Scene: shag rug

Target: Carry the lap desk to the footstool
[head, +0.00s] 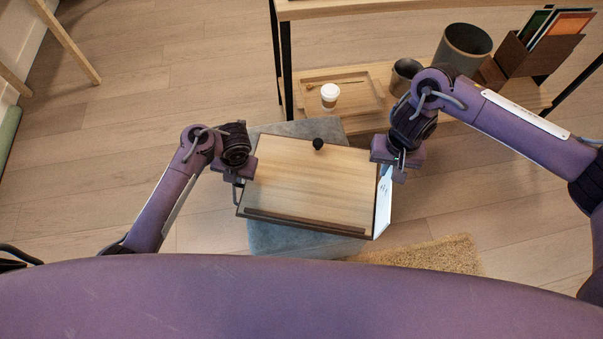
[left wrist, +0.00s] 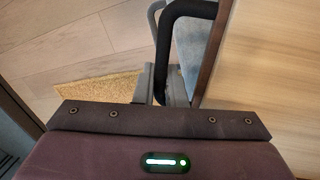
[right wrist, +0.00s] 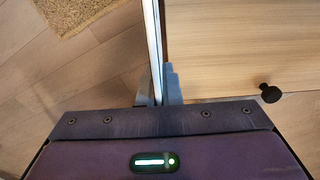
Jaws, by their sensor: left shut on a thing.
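The lap desk (head: 310,182) is a light wooden board with a dark front ledge and a black knob at its far edge. It appears above a grey-blue padded surface (head: 272,237), likely the footstool, which it largely covers; I cannot tell whether they touch. My left gripper (head: 238,182) is shut on the black handle (left wrist: 187,12) at the desk's left side. My right gripper (head: 398,165) is at the right side, its fingers on either side of a thin white panel (head: 383,203) there; whether they clamp it is unclear.
A shelf unit stands beyond the desk, holding a wooden tray (head: 345,108) with a white cup (head: 329,96), dark pots (head: 462,48) and a file box (head: 533,55). A tan shaggy rug (head: 430,256) lies at front right. The floor at left is mostly clear.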

